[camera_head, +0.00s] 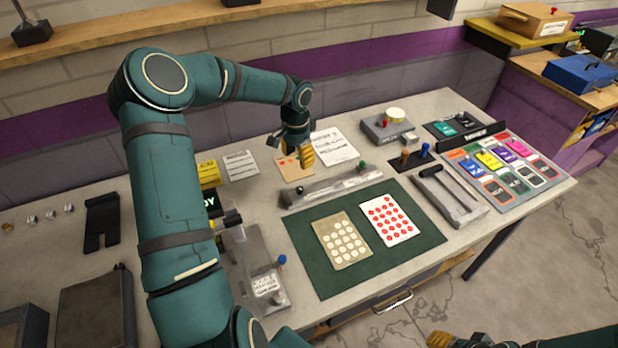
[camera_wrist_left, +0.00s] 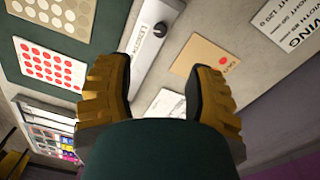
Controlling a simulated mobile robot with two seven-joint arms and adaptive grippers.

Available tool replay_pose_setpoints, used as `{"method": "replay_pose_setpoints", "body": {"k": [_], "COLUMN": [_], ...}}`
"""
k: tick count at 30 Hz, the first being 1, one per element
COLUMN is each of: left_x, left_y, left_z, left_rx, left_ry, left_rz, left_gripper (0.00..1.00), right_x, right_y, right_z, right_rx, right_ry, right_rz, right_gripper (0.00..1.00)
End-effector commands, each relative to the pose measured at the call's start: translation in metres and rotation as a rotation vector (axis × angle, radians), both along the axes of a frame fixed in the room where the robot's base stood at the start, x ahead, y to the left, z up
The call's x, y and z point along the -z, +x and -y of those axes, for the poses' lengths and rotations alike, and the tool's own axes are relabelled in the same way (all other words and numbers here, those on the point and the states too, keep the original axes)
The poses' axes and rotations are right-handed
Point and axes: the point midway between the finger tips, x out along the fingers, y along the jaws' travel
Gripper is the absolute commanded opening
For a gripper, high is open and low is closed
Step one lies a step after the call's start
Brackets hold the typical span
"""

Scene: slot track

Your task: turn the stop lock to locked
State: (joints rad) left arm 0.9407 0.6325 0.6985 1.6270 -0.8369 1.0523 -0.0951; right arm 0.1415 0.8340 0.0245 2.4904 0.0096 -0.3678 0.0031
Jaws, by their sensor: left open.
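A long grey slot track (camera_head: 333,184) lies on the workbench behind the green mat. It has a dark knob (camera_head: 286,193) at its left end and a green knob (camera_head: 362,166) at its right end. I cannot tell which part is the stop lock or how it is set. My left gripper (camera_head: 304,162) is open and empty above the bench behind the track. In the left wrist view its yellow fingers (camera_wrist_left: 160,90) stand apart, with the track (camera_wrist_left: 178,12) and a small label beyond them. My right gripper (camera_head: 440,341) shows only in part at the bottom edge.
The green mat (camera_head: 310,283) holds two dotted cards in front of the track. Paper cards (camera_head: 334,147) lie behind it. A slotted grey block (camera_head: 449,196) and coloured cards (camera_head: 514,150) lie to the right. A grey fixture (camera_head: 268,282) stands near my left arm.

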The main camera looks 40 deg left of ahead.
Motion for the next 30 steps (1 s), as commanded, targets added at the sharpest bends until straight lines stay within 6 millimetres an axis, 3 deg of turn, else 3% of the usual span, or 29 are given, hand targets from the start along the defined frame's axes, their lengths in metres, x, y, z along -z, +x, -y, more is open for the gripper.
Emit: {"method": "replay_pose_setpoints", "body": {"k": [4, 8, 24, 30], "left_x": [-0.003, 0.008, 0.106, 0.128], "left_y": [-0.004, -0.004, -0.004, -0.004], "left_z": [-0.001, 0.0, 0.0, -0.001], "left_rx": [-0.062, -0.069, -0.068, -0.068], "left_ry": [0.017, 0.018, 0.015, 0.018], "left_rz": [0.005, 0.004, 0.004, 0.005], "left_gripper": [0.54, 0.54, 0.54, 0.54], "right_x": [-0.005, -0.004, 0.002, 0.002], "right_y": [0.001, 0.001, 0.001, 0.001], "right_z": [0.0, 0.0, 0.0, 0.0], "right_rx": [0.002, 0.003, 0.002, 0.002], "right_ry": [0.0, 0.0, -0.001, -0.001], "right_rz": [0.002, 0.002, 0.001, 0.001], "right_gripper": [0.47, 0.47, 0.47, 0.47]}}
